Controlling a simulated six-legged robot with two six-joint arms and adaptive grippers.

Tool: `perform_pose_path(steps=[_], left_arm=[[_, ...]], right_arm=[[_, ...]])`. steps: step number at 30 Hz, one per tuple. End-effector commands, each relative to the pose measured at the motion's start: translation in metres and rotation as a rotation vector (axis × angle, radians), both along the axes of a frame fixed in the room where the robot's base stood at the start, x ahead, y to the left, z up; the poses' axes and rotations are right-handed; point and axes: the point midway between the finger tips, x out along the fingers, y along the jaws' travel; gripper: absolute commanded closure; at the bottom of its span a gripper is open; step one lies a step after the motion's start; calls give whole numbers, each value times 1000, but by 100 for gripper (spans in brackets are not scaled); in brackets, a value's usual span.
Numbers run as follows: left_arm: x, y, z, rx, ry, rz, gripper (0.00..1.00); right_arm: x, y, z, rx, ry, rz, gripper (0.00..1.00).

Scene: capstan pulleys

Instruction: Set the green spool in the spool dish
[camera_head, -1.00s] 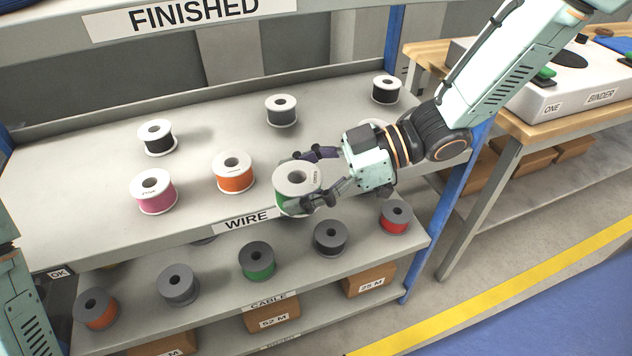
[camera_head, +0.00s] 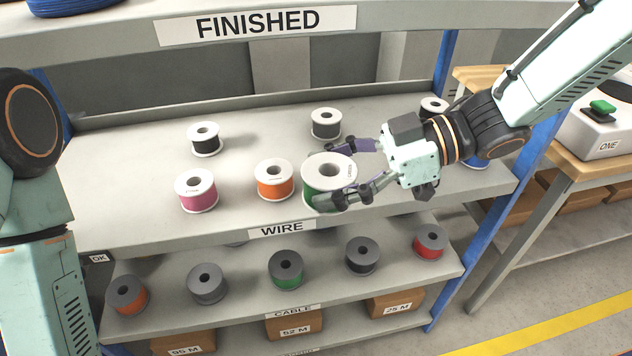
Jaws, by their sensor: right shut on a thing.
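The green spool (camera_head: 314,192), with white flanges, is at the front edge of the wire shelf, right of the orange spool. It looks larger than its neighbours and seems raised off the shelf; its underside gap is not clear. My right gripper (camera_head: 352,172) comes in from the right and is shut around the spool's sides, with one finger in front and one behind. The spool stays upright. Part of my left arm shows at the left edge, but its gripper is out of view. I see no spool dish.
The wire shelf (camera_head: 120,185) also holds a pink spool (camera_head: 197,191), an orange spool (camera_head: 273,180) and black spools (camera_head: 204,139). The cable shelf below holds several grey-flanged spools, one green (camera_head: 286,269). A wooden bench (camera_head: 560,160) with a white machine stands at the right.

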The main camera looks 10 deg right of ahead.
Motion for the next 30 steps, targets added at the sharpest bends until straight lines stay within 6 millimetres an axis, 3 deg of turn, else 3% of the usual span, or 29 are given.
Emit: perform_pose_path(steps=[6,17,23,30], left_arm=[[0,0,0,0,0,0,60],[0,0,0,0,0,0,60],[0,0,0,0,0,0,60],[0,0,0,0,0,0,60]], right_arm=[[-5,-11,15,4,-2,-81,76],[-7,-15,18,1,1,-108,76],[14,-29,5,4,3,-157,76],[29,-63,-39,9,10,-328,76]])
